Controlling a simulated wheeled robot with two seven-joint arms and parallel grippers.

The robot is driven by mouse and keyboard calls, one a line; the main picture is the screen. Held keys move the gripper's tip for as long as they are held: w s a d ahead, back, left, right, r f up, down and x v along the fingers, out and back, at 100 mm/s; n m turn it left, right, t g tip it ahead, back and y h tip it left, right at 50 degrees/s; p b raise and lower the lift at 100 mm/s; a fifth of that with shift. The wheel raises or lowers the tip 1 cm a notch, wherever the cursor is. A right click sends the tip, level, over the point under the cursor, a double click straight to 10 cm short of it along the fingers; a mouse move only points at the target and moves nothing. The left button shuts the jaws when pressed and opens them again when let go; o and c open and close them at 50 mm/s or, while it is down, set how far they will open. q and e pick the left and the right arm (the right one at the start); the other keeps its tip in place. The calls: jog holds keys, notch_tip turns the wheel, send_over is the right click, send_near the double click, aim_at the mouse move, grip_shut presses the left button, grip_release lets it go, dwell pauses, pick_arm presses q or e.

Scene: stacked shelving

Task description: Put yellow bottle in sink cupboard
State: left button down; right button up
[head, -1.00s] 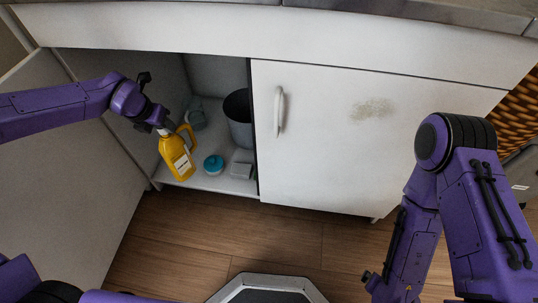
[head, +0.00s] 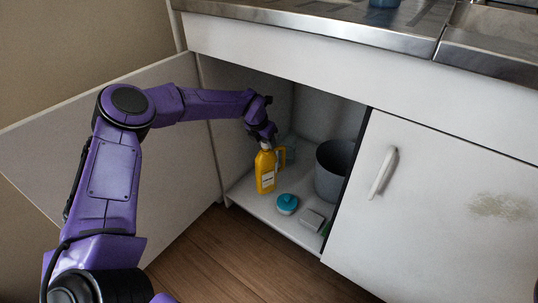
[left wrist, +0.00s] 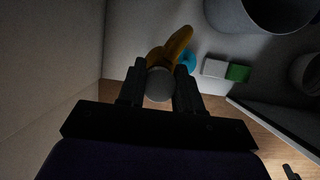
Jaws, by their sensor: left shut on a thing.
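The yellow bottle (head: 265,172) is upright inside the open left part of the sink cupboard (head: 262,208), near its left front. My left gripper (head: 263,141) reaches in from above and is shut on the bottle's top. In the left wrist view, the fingers of the left gripper (left wrist: 161,88) lie on both sides of the grey cap (left wrist: 160,84), and the yellow handle (left wrist: 178,42) shows beyond. Whether the bottle's base touches the cupboard floor I cannot tell. My right gripper is not in view.
A dark grey bin (head: 334,170), a round blue container (head: 287,204) and a grey-and-green sponge (head: 313,220) stand right of the bottle. A teal object is partly hidden behind it. The left door (head: 180,165) is open; the right door (head: 430,200) is shut.

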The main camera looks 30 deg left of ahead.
aim_at(271, 165)
pick_arm(q)
jog(key=shift+a+b+x, duration=0.25)
jog(key=shift+b+x, duration=0.2)
jog(key=shift+x, duration=0.9)
jog(key=shift+a+b+x, duration=0.25)
jog(key=shift+b+x, duration=0.25)
jog(key=shift+x, duration=0.8)
jog(key=shift+a+b+x, duration=0.25)
jog(key=shift+b+x, duration=0.2)
jog(key=shift+x, duration=0.9)
jog(key=c, duration=0.8)
grip_release()
jog(key=shift+o, duration=0.2)
jog(key=shift+r, duration=0.1)
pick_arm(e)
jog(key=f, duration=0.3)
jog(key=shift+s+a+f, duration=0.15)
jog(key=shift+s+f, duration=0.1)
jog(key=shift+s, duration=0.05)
